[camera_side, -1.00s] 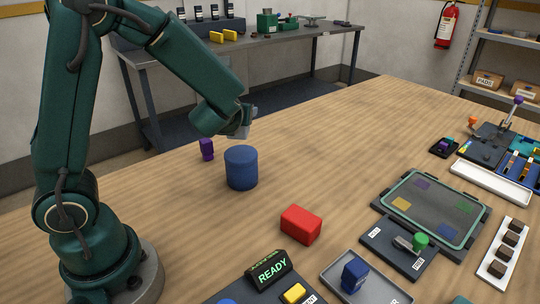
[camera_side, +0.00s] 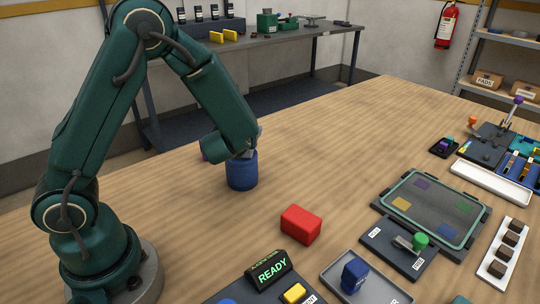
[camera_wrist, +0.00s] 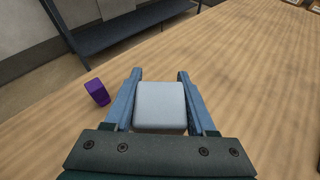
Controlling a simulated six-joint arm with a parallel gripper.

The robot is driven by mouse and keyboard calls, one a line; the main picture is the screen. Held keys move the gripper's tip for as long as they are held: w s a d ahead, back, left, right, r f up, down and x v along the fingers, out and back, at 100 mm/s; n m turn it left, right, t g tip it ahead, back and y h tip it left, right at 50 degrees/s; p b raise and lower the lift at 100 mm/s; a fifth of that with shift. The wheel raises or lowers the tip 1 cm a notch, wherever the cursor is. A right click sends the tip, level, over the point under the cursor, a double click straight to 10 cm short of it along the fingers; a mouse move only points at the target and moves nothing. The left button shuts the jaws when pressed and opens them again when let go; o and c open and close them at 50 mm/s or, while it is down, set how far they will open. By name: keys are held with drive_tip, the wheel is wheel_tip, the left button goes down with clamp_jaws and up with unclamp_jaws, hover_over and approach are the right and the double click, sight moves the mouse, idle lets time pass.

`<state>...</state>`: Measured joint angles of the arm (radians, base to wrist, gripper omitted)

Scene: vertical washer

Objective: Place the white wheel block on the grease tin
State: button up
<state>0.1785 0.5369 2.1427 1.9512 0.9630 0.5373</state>
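The white wheel block (camera_wrist: 160,107) sits between the two fingers of my gripper (camera_wrist: 157,76) in the wrist view, with a finger against each side. In the side view my gripper (camera_side: 246,151) is tilted downward at the top of a blue cylinder, which I take to be the grease tin (camera_side: 242,173). The block is mostly hidden there by my arm and fingers. I cannot tell whether it touches the tin's top. The tin does not show in the wrist view.
A purple block (camera_wrist: 97,92) stands close by on the left, mostly hidden behind my arm in the side view. A red block (camera_side: 301,224) lies in front to the right. The table (camera_side: 330,150) right of the tin is clear.

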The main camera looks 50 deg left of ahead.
drive_tip(key=o, duration=0.4)
drive_tip(key=shift+s+d+r, duration=0.1)
drive_tip(key=shift+d+r, duration=0.05)
drive_tip(key=shift+r, duration=0.1)
drive_tip(key=v, duration=1)
drive_tip(key=s+f+n+g+h, duration=0.2)
drive_tip(key=s+n+g+h, duration=0.3)
drive_tip(key=s+n, duration=0.9)
drive_tip(key=d+r+n+h, duration=0.1)
drive_tip(key=d+n, duration=0.2)
drive_tip(key=n, duration=0.1)
drive_tip(key=w+d+r+n+h, duration=0.1)
drive_tip(key=d+n+h, duration=0.1)
drive_tip(key=n, duration=0.3)
drive_tip(key=d+r+n+t+h, duration=0.1)
drive_tip(key=d+n, duration=0.3)
drive_tip(key=shift+w+r+n+h, duration=0.3)
drive_tip(key=shift+w+n, duration=0.05)
drive_tip(key=shift+n, duration=0.05)
